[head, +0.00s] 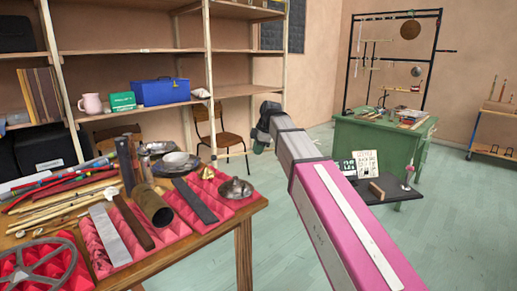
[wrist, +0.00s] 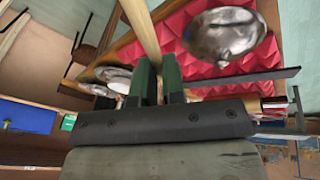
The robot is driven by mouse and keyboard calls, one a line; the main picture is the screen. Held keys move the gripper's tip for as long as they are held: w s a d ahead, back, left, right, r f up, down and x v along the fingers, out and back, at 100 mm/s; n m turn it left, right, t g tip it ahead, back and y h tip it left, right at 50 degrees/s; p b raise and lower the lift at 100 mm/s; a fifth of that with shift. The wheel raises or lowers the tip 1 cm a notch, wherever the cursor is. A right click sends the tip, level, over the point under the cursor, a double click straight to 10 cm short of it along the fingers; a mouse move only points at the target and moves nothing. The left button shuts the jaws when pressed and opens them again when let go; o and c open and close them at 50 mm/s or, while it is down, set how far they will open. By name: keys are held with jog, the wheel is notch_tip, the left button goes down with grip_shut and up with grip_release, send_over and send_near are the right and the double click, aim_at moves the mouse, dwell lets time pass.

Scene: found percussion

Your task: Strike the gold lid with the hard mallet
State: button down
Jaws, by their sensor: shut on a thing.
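My gripper (wrist: 159,72) has its two green fingers shut on the pale wooden handle of the hard mallet (wrist: 140,25). The mallet's head is out of the wrist view. In the head view my gripper (head: 261,140) is in the air right of and beyond the table, small and partly hidden by my arm; I cannot make out the mallet there. A domed, knobbed metal lid (head: 235,188) lies at the table's right corner; it looks grey-brown. It seems to be the shiny round piece (wrist: 222,32) in the wrist view. A small gold-coloured piece (head: 207,172) lies behind it; its shape is unclear.
The wooden table (head: 222,226) holds red foam (head: 97,247) with metal bars, a tube (head: 153,205) and bowls (head: 175,161). Sticks lie at its left. Shelves and a chair (head: 220,130) stand behind.

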jog(key=a+f+h, duration=0.2)
jog(key=a+f, duration=0.2)
jog(key=f, duration=0.1)
notch_tip(320, 180, up, 6)
jog(key=s+d, duration=0.1)
jog(key=d, duration=0.1)
jog(key=shift+d+m+t, duration=0.3)
jog(key=shift+t, duration=0.1)
jog(key=shift+r, duration=0.1)
